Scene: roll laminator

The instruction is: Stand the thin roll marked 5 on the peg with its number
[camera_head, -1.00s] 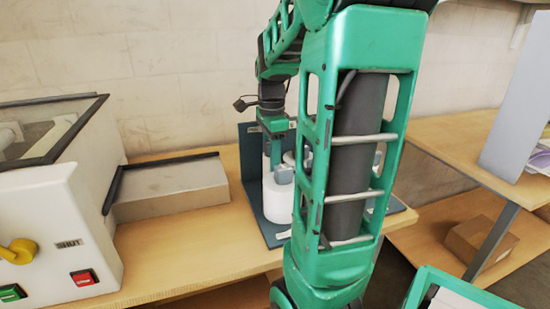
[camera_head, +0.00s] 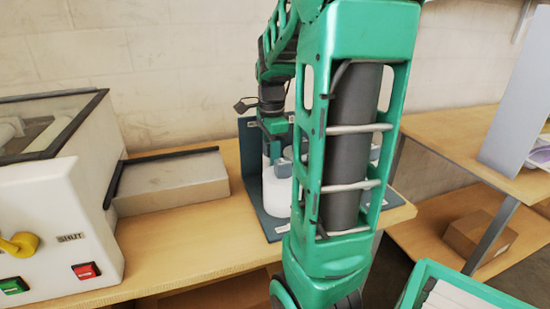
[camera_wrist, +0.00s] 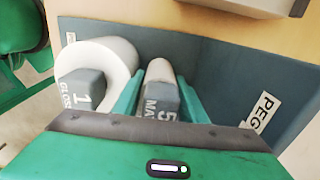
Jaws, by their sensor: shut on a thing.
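The thin pale roll marked 5 (camera_wrist: 158,72) has a grey block on its end, lettered "5 MA…". In the wrist view it sits between the green fingers of my gripper (camera_wrist: 161,98), which is shut on it. It stands over the dark blue-grey peg board (camera_wrist: 205,68); whether a peg is inside it or its foot touches the board is hidden. In the head view my gripper (camera_head: 275,148) is low over the peg board (camera_head: 271,226). My forearm hides much of the board, and I cannot make out the thin roll there.
A thick white roll marked 1 (camera_wrist: 117,59) stands close left of the thin roll in the wrist view. A "PEG" label (camera_wrist: 262,112) lies to the right. In the head view, the laminator (camera_head: 60,215) and a grey block (camera_head: 172,184) stand left on the wooden table (camera_head: 190,250).

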